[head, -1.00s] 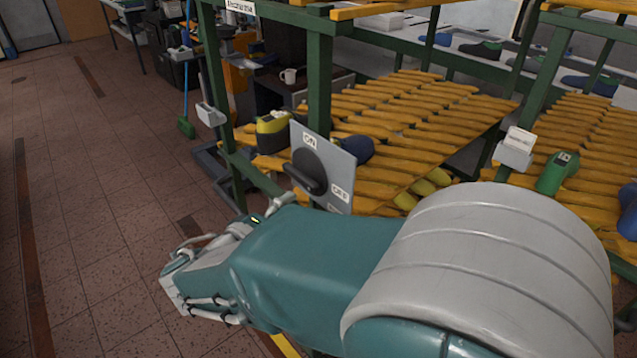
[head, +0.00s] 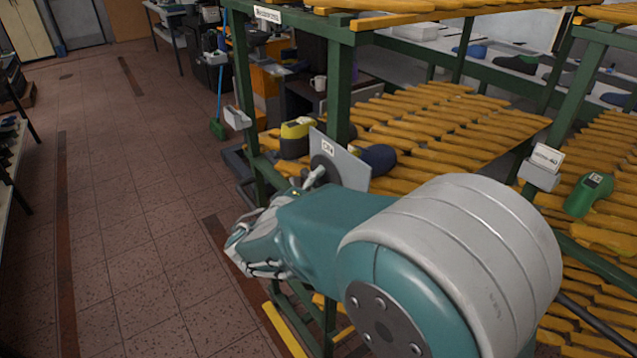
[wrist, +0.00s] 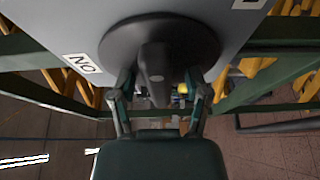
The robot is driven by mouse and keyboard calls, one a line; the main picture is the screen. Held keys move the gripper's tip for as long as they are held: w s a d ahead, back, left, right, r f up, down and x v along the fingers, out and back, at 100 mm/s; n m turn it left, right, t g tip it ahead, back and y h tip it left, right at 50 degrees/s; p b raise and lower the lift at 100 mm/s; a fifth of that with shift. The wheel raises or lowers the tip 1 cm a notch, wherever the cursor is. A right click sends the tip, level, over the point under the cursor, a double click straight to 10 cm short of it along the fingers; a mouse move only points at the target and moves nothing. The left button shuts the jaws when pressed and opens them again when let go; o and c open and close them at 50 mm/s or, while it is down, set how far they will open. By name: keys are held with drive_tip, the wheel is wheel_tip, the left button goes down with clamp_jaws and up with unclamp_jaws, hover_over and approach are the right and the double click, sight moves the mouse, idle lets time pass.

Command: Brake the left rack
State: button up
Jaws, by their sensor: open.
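The left rack (head: 338,95) has green posts and yellow slatted shelves. A grey panel (head: 355,172) with an ON label is mounted at its front corner; the wrist view shows the panel (wrist: 60,25) close up. On it is a round dark dial (wrist: 120,42) with a raised grip bar (wrist: 154,75). My gripper (wrist: 158,98) is open, with one finger on each side of the bar's near end. I cannot tell whether the fingers touch it.
A yellow-and-dark shoe last (head: 296,138) and a blue one (head: 378,158) sit by the panel. The tiled floor (head: 150,240) at left is free.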

drive_tip(key=shift+a+f, duration=0.1)
drive_tip(key=shift+a, duration=0.5)
clamp_jaws()
drive_tip(key=shift+d, duration=0.15)
drive_tip(key=shift+d, duration=0.15)
